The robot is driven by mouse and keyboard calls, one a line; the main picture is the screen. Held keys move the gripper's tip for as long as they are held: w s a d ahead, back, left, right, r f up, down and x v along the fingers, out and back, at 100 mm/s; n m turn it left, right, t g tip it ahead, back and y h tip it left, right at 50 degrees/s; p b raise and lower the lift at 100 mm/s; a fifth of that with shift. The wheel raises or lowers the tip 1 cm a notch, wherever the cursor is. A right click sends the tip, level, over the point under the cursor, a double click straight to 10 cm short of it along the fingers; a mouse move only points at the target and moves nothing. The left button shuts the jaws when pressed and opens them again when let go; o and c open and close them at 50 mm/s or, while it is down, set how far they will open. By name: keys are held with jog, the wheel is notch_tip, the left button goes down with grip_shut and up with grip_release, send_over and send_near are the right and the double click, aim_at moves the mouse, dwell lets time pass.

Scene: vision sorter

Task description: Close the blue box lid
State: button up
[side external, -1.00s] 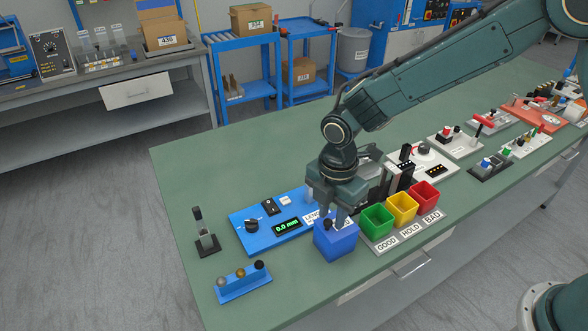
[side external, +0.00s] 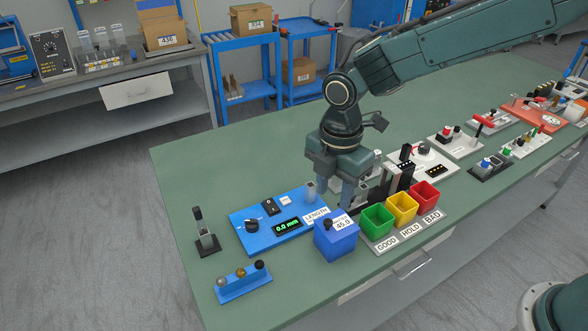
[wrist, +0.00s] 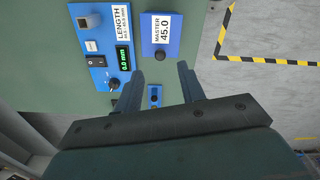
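The blue box (side external: 336,246) stands on the green bench, left of the green bin. Its lid (side external: 343,224) lies flat across the top and looks shut, with a white "MASTER 45.0" label and a small black knob (side external: 328,223) on it. The wrist view shows the lid (wrist: 173,48) from above, with its knob (wrist: 159,56) at the near edge. My gripper (side external: 328,200) is above and behind the box, apart from it. In the wrist view my gripper (wrist: 157,82) has its two fingers spread, with nothing between them. The inside of the box is hidden.
The blue length gauge (side external: 282,225), reading 0.0 mm, sits left of the box. Green (side external: 377,218), yellow (side external: 402,208) and red (side external: 425,196) bins stand to its right. A blue stand with small knobs (side external: 242,285) is at the front left. The bench's front edge is close.

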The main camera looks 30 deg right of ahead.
notch_tip(320, 180, up, 7)
jog(key=shift+r, duration=0.15)
jog(key=shift+d, duration=0.1)
dwell(0.4)
jog(key=s+d+r+m+t, duration=0.3)
jog(key=s+d+r+m, duration=0.65)
jog(key=d, duration=0.35)
jog(key=s+d+f+m+t, duration=0.1)
jog(key=s+d+m+t, duration=0.1)
jog(key=s+d+m, duration=0.5)
jog(key=shift+s+f+m+t, duration=0.3)
jog(key=shift+s+m, duration=1.95)
jog(key=shift+s, duration=0.5)
jog(key=shift+d, duration=0.1)
